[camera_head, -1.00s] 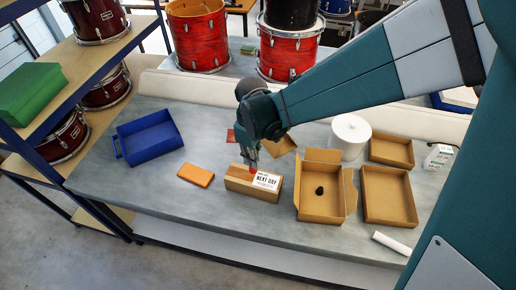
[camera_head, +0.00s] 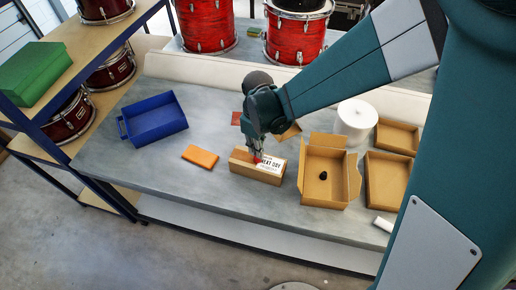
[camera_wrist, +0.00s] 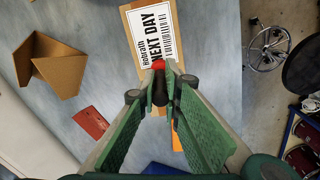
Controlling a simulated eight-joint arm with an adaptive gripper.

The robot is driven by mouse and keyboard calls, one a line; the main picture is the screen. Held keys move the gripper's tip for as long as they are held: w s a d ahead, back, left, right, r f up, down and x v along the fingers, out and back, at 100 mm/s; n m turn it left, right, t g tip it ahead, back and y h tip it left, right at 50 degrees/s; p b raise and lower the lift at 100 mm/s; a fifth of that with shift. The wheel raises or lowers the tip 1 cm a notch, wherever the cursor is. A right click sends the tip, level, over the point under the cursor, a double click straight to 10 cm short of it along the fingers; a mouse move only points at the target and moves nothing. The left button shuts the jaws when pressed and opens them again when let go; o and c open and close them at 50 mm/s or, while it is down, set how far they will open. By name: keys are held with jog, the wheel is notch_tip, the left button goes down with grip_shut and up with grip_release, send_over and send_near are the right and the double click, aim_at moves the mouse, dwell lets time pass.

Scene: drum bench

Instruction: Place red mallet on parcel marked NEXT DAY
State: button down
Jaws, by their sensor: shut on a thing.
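The parcel marked NEXT DAY (camera_head: 243,165) is a brown box lying on the grey bench, its white label (camera_wrist: 151,36) readable in the wrist view. My gripper (camera_wrist: 159,98) is shut on the red mallet (camera_wrist: 159,65), of which only a small red part shows past the fingertips. In the head view my gripper (camera_head: 255,155) is directly over the parcel, and a bit of red shows at its tips, close to the label. I cannot tell whether the mallet touches the parcel.
An orange block (camera_head: 200,156) lies left of the parcel and a blue tray (camera_head: 153,121) farther left. An open carton (camera_head: 325,190) with a small black object (camera_head: 323,175) stands close on the right. Shallow brown boxes (camera_head: 388,184) and a white cylinder (camera_head: 354,121) are beyond it.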

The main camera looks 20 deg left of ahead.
jog(key=shift+f, duration=0.2)
jog(key=c, duration=2.5)
grip_release()
jog(key=shift+r, duration=0.25)
jog(key=shift+r, duration=5.95)
jog(key=shift+d+r, duration=0.1)
